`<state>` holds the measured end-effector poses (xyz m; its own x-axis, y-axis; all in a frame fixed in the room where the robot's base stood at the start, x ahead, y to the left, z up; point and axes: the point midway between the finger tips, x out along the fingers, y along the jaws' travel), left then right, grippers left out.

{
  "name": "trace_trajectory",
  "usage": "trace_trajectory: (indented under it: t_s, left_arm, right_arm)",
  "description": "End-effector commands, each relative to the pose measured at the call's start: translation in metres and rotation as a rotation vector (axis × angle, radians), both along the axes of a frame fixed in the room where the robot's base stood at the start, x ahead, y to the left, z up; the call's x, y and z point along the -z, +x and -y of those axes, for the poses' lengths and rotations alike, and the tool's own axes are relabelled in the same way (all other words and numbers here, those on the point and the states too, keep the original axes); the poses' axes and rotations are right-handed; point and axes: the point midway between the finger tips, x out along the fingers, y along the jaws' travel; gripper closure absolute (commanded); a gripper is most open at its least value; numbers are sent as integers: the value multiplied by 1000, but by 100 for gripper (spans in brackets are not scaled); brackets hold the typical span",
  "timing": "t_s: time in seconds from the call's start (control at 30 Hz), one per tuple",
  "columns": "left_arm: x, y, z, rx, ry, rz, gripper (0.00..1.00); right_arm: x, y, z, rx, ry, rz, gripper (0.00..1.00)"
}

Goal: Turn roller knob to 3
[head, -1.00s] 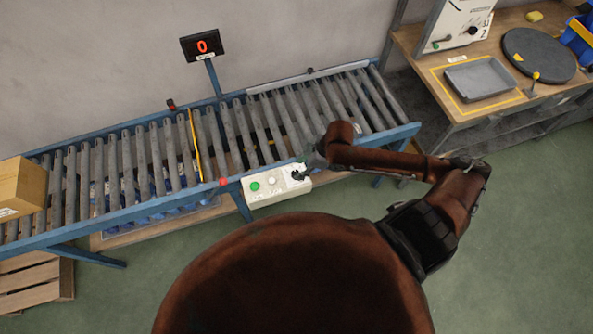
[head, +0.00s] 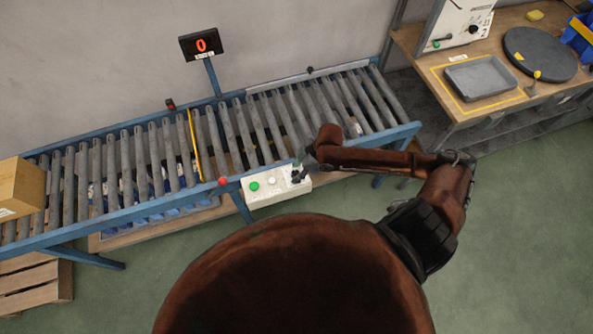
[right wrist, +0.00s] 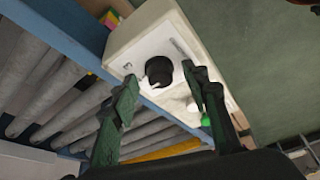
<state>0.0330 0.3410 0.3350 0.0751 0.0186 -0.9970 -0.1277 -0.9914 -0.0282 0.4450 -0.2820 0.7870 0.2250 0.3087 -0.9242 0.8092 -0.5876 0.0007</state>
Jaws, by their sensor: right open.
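The roller knob (right wrist: 159,71) is a black round knob on the white control box (head: 262,187) at the conveyor's front edge. A white pointer mark shows on it in the right wrist view, but the number it points to is too small to read. My right gripper (head: 299,170) is at the right end of the box, by the knob. In the right wrist view its open green fingers (right wrist: 163,92) stand either side of the knob in the picture; I cannot tell whether they touch it. My left gripper is not in view.
The box also carries a green button (head: 254,186) and a white button (head: 271,181). The roller conveyor (head: 130,170) runs behind, with a cardboard box (head: 20,187) at its left end. A display (head: 201,45) reads 0. A wooden workbench (head: 420,55) stands at right.

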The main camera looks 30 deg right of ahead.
Motion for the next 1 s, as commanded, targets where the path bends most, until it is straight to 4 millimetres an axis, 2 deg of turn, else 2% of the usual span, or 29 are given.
trace_trajectory:
  t_s: [0.17, 0.77, 1.0]
  left_arm:
    - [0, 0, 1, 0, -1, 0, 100]
    - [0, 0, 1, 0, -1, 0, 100]
    - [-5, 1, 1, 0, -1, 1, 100]
  right_arm:
    - [0, 0, 0, 0, 0, 0, 58]
    - [0, 0, 0, 0, -1, 1, 98]
    - [-2, 0, -1, 19, 2, -2, 100]
